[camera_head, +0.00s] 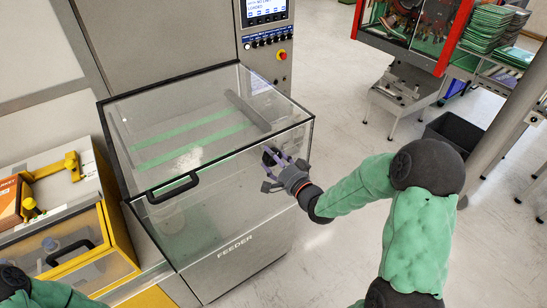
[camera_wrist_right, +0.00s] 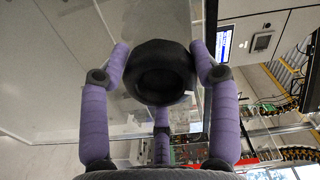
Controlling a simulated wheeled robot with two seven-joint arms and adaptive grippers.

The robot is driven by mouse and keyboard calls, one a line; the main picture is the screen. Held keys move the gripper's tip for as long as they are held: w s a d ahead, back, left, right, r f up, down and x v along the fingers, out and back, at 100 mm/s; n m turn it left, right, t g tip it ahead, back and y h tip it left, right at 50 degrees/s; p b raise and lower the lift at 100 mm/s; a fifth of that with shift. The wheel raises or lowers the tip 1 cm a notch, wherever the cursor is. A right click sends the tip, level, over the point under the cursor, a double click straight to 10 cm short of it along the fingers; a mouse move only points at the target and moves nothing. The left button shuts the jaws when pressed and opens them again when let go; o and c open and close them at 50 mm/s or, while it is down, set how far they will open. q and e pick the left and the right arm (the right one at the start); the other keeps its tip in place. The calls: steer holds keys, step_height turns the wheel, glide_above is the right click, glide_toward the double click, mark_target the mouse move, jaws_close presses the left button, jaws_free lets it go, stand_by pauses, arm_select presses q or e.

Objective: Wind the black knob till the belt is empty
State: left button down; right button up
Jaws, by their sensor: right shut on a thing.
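The black knob (camera_head: 269,156) sits on the right side of the clear-covered feeder (camera_head: 240,262), mostly hidden by my fingers in the head view. In the right wrist view the knob (camera_wrist_right: 160,75) is large and dark, between the purple fingers. My right gripper (camera_head: 275,170) is shut on it, with a third finger below in the wrist view (camera_wrist_right: 161,88). Under the clear cover, two green strips (camera_head: 197,120) run along what looks like the belt. A pale patch lies near them; I cannot tell whether it is an item or glare. My left gripper is out of view.
A black handle (camera_head: 173,187) is on the cover's front. A control panel with a red button (camera_head: 282,55) stands behind. A yellow-framed case (camera_head: 75,250) is at left. A black bin (camera_head: 453,132) stands on the open floor at right.

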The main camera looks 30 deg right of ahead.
steer(key=m, duration=0.2)
steer(key=m+p, duration=0.1)
steer(key=m, duration=0.1)
steer(key=m+p, duration=0.1)
steer(key=m, duration=0.1)
steer(key=shift+s+a+f, duration=0.15)
steer(key=shift+a+f, duration=0.15)
steer(key=m+p, duration=0.2)
steer(key=m, duration=0.4)
steer(key=shift+r, duration=0.1)
steer(key=shift+m+p, duration=0.3)
steer(key=o, duration=1.1)
steer(key=shift+o, duration=0.2)
steer(key=shift+r, duration=0.15)
steer(key=shift+d, duration=0.15)
steer(key=s, duration=1.1)
steer(key=shift+s+d, duration=0.4)
steer(key=shift+d, duration=0.05)
